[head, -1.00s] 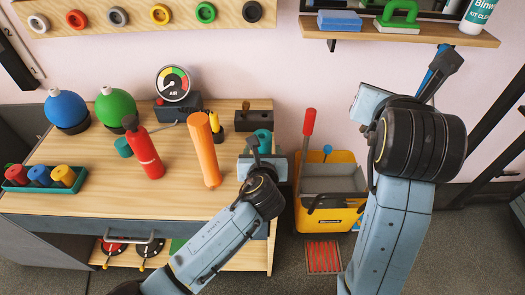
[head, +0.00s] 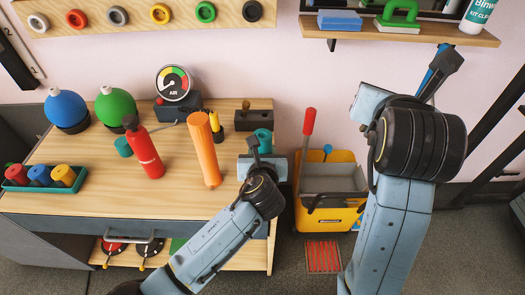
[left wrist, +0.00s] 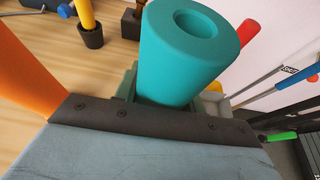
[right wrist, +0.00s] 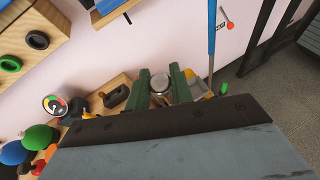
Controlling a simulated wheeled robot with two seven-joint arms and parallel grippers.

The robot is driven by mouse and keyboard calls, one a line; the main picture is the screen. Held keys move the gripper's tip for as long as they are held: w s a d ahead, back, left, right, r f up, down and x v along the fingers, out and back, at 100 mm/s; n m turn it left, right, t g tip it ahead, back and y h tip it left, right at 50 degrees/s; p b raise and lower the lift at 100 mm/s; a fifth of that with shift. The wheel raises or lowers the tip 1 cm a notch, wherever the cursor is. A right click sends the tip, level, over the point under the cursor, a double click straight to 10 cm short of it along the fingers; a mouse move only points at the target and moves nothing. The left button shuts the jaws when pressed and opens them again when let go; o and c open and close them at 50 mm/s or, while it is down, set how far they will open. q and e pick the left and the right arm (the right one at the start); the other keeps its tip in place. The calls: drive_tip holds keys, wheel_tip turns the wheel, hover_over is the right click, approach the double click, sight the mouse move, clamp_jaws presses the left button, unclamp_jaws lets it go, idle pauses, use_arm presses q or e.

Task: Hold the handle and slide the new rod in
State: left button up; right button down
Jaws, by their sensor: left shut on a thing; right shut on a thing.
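A teal handle (left wrist: 185,55), a thick tube with a round hole in its end, stands in the jaws of my left gripper (left wrist: 170,103). My right gripper (right wrist: 160,90) is shut on a short visible piece of rod (right wrist: 160,83) with a silvery round end and a brassy side. The rest of the rod is hidden. In the head view the right gripper is up at the right, and its fingertips and rod are hidden behind my wrist.
The wooden workbench (head: 95,195) holds an orange cylinder (head: 206,150), a red bottle (head: 143,150), a gauge (head: 173,83) and a dark block (head: 253,115). A yellow bucket (head: 320,220) with a red-handled tool (head: 309,122) stands right of it. A wall shelf (head: 340,34) hangs above.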

idle(0.6)
drive_tip(key=w+a+n+g, duration=0.1)
drive_tip(key=w+a, duration=0.2)
drive_tip(key=a, duration=0.7)
drive_tip(key=w+a+r+n+g+y, duration=0.1)
drive_tip(key=w+a, duration=0.3)
drive_tip(key=a, duration=0.6)
drive_tip(key=shift+w+a, duration=0.2)
drive_tip(key=shift+w, duration=0.05)
drive_tip(key=shift+f, duration=0.1)
drive_tip(key=shift+f, duration=2.8)
